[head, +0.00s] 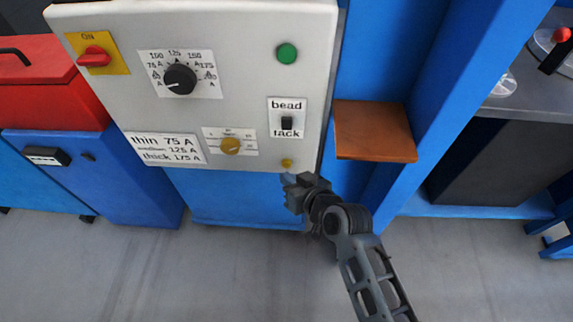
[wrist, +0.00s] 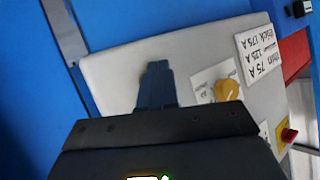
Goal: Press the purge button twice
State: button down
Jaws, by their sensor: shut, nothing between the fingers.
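A grey control panel (head: 240,90) faces me. A small yellow button (head: 286,163) sits near its lower right corner, and a round green button (head: 287,53) sits near its top right; no label reading purge is legible by either. My gripper (head: 291,180) is shut and empty just below the small yellow button; whether it touches the panel I cannot tell.
The panel also has a bead/tack switch (head: 287,123), a yellow dial (head: 230,146), a black dial (head: 180,79) and a red switch (head: 94,57). A brown shelf (head: 374,131) juts out right of the panel by a blue post (head: 450,100). A red box (head: 45,80) stands left.

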jog(key=shift+w, duration=0.4)
jog(key=shift+w+b, duration=0.55)
dwell(0.9)
jog(key=shift+s, duration=0.1)
jog(key=shift+s+p, duration=0.4)
jog(key=shift+s, duration=0.5)
jog(key=shift+s, duration=0.1)
jog(key=shift+s+a+p, duration=0.1)
jog(key=shift+s+p, duration=0.8)
jog(key=shift+s, duration=1.5)
dwell(0.7)
